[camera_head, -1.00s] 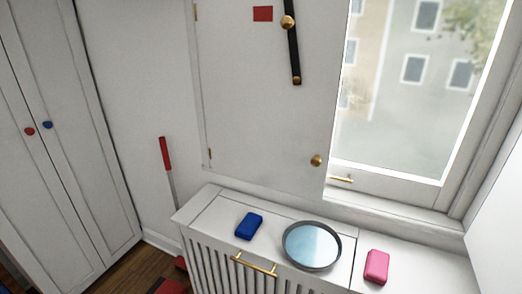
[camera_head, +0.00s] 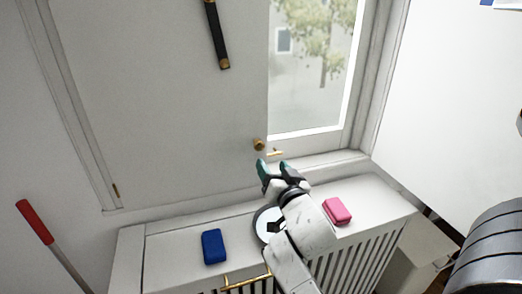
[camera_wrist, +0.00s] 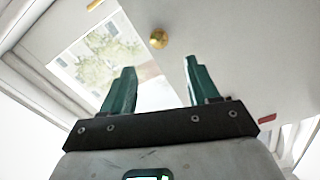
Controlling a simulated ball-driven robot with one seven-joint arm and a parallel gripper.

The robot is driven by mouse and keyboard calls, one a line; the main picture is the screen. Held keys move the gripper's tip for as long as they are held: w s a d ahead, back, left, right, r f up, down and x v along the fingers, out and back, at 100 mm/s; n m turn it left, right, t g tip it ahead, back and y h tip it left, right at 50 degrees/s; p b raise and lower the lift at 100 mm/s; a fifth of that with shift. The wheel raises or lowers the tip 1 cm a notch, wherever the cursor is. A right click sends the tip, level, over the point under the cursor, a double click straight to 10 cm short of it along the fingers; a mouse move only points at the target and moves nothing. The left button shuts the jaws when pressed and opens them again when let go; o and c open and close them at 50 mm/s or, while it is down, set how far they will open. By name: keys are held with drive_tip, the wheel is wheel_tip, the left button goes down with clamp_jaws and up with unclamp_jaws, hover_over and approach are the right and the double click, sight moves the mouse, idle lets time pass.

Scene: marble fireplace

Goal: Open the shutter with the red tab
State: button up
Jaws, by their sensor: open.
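The shutter (camera_head: 165,110) is a white panel over the left part of the window and looks shut. It has a brass knob (camera_head: 258,144) near its lower right corner and a black bar (camera_head: 217,35) with brass ends above. The knob also shows in the wrist view (camera_wrist: 158,38). A red patch (camera_wrist: 267,118) at the right of the wrist view is probably the red tab; the tab is outside the head view. My gripper (camera_head: 273,167) is open and empty, just below and right of the knob in the head view, apart from it.
On the white radiator cover (camera_head: 165,225) lie a blue block (camera_head: 214,246), a round mirror-like dish (camera_head: 262,222) partly hidden by my arm, and a pink block (camera_head: 337,211). A white panel (camera_head: 450,100) stands at right. A red-handled rod (camera_head: 35,222) is at left.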

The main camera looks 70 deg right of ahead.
sight(260, 146)
drive_tip(key=p+x, duration=0.2)
drive_tip(key=x, duration=0.8)
clamp_jaws()
idle(0.4)
